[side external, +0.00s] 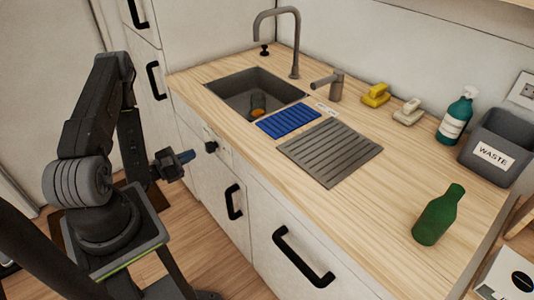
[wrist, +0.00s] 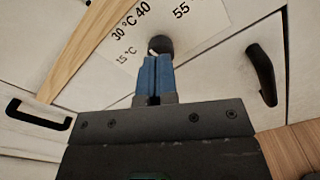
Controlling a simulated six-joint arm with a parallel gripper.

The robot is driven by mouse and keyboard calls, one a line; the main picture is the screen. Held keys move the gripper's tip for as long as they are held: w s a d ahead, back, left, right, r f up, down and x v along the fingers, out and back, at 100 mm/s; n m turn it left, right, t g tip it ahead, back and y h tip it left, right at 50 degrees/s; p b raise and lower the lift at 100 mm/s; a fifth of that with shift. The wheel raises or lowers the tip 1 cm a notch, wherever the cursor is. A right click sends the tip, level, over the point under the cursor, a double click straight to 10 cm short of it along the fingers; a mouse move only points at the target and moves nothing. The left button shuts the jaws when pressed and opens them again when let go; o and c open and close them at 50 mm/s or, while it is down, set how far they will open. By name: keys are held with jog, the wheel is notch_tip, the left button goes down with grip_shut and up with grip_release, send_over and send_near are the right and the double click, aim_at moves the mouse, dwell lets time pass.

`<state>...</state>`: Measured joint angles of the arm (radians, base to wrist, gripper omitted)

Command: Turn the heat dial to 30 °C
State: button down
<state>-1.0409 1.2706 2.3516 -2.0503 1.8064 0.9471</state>
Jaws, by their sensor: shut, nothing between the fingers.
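The heat dial (side external: 211,147) is a small black knob on the white cabinet front below the sink. In the wrist view the dial (wrist: 161,43) sits on a white plate (wrist: 205,22) printed 15 °C, 30 °C, 40 and 55. A small pale mark shows on the knob's left edge, roughly on the 15 °C side; its exact reading is unclear. My gripper (side external: 189,156) has blue fingers, shut and empty, pointing at the dial with a small gap in the side view. In the wrist view my gripper's fingertips (wrist: 156,60) overlap the knob's lower edge; contact cannot be told.
Black handles (side external: 233,201) and (side external: 303,258) stick out from the cabinet fronts near the dial. The wooden counter (side external: 385,215) overhangs above it. On top are a sink (side external: 225,92), blue rack (side external: 288,121), grey mat (side external: 330,152) and green bottle (side external: 438,215).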

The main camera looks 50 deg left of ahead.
jog(key=shift+w, duration=2.95)
jog(key=shift+a+r, duration=0.4)
jog(key=shift+a, duration=0.1)
jog(key=shift+d+r, duration=0.1)
jog(key=shift+r, duration=0.15)
jog(key=s, duration=0.6)
jog(key=shift+d, duration=0.2)
jog(key=shift+s, duration=0.1)
